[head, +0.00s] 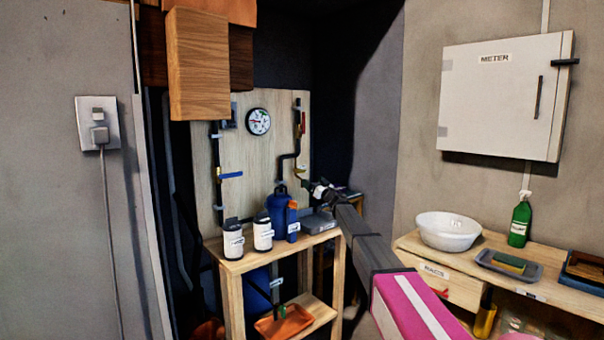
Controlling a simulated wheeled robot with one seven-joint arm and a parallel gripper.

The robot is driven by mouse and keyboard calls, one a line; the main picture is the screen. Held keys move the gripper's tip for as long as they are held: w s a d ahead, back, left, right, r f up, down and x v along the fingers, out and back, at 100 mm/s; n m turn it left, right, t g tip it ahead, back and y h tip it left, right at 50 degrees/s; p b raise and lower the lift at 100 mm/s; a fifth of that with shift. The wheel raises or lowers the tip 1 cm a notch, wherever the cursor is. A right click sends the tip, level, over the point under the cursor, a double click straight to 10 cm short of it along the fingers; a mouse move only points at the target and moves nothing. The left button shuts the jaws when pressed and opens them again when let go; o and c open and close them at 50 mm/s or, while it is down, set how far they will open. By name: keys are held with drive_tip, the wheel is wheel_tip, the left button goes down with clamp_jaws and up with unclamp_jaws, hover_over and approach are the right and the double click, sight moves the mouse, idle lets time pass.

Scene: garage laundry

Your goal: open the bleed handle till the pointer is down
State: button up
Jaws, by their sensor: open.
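A round white gauge (258,121) hangs on the wooden backboard (237,146). A dark pointer line seems to lie toward its left side, but it is too small to read surely. A blue lever handle (231,175) sits on the dark pipe at left, about level. A red handle (302,124) stands upright on the right pipe. No label shows which one is the bleed handle. My gripper (313,186) is open and looks empty, below the right pipe and right of the blue lever. It looks apart from both handles.
A wooden stand (238,264) below holds two dark-capped white bottles (263,235), a blue bottle (277,210), a blue canister (292,222) and a grey box (318,222). A wooden cabinet (198,65) overhangs at upper left. A bench with a white bowl (448,232) stands right.

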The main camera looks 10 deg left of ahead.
sight(302, 171)
drive_tip(key=x, duration=0.9)
drive_tip(key=shift+w+a, duration=0.15)
drive_tip(key=shift+w, duration=0.1)
drive_tip(key=c, duration=0.9)
